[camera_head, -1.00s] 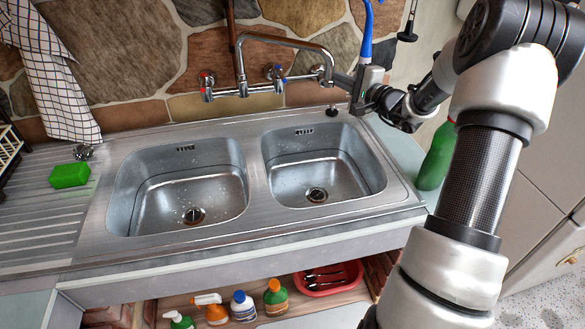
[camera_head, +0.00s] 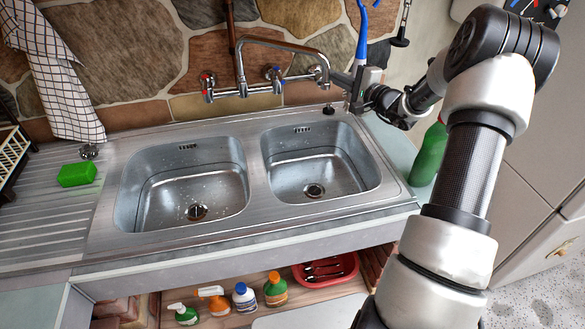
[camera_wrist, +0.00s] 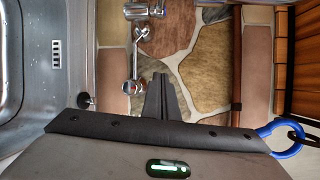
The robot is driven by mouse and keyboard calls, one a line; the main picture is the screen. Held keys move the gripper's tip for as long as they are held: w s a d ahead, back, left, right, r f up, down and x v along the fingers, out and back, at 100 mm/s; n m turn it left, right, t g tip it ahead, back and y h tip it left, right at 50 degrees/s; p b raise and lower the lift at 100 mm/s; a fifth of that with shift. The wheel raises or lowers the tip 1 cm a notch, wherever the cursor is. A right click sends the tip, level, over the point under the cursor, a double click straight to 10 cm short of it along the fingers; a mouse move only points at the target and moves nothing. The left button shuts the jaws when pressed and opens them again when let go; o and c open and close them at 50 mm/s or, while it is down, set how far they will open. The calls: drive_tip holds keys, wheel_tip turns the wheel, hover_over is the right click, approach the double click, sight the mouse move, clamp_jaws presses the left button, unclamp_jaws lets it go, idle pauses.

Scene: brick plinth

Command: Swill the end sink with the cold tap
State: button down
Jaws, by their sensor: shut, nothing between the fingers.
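The right-hand sink basin (camera_head: 318,180) at the end of the steel unit is empty, with droplets and an open-looking drain. The wall mixer has a red-marked tap (camera_head: 207,82) and a blue-marked cold tap (camera_head: 276,74). Its chrome spout (camera_head: 285,44) arches right, ending near my gripper, beyond the right basin's back edge. No water stream shows. My gripper (camera_head: 340,80) is beside the spout's end; touching or apart cannot be told there. In the wrist view my gripper (camera_wrist: 163,80) is shut and empty, just beside the spout end (camera_wrist: 133,87).
The left basin (camera_head: 185,185) is empty. A green sponge (camera_head: 76,174) lies on the drainer, and a checked cloth (camera_head: 65,85) hangs at left. A green bottle (camera_head: 429,155) stands on the right worktop below my arm. Several cleaning bottles stand on the shelf below.

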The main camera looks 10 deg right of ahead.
drive_tip(key=v, duration=0.5)
drive_tip(key=s+a+f+n+g+y, duration=0.1)
drive_tip(key=s+a+f+n+g, duration=0.1)
drive_tip(key=s+a+n+g, duration=0.3)
drive_tip(key=a+f+n+g+y, duration=0.1)
drive_tip(key=a+f+n+g, duration=0.15)
drive_tip(key=a, duration=0.45)
drive_tip(key=s+a+f+n+g+y, duration=0.1)
drive_tip(key=s+a+f+n+g, duration=0.25)
drive_tip(key=a, duration=0.25)
drive_tip(key=s+a+f+n+g+h+p, duration=0.1)
drive_tip(key=s+f+n+g+h, duration=0.4)
drive_tip(key=s+n, duration=0.5)
drive_tip(key=s+a+r+t+h+p, duration=0.1)
drive_tip(key=s+r+p, duration=0.15)
drive_tip(key=r, duration=0.55)
drive_tip(key=s+r+t+h+p, duration=0.1)
drive_tip(key=s+r+h, duration=0.15)
drive_tip(key=r, duration=0.65)
drive_tip(key=s+r+m+t+p, duration=0.1)
drive_tip(key=s+r+m, duration=0.2)
drive_tip(key=s+r, duration=0.2)
drive_tip(key=s+r+m+t+h+p, duration=0.1)
drive_tip(key=s+r, duration=0.4)
drive_tip(key=s, duration=0.5)
drive_tip(key=shift+s+d+r+m+t+p, duration=0.15)
drive_tip(key=shift+s+d+m+t+p, duration=0.15)
drive_tip(key=shift+m+t, duration=0.55)
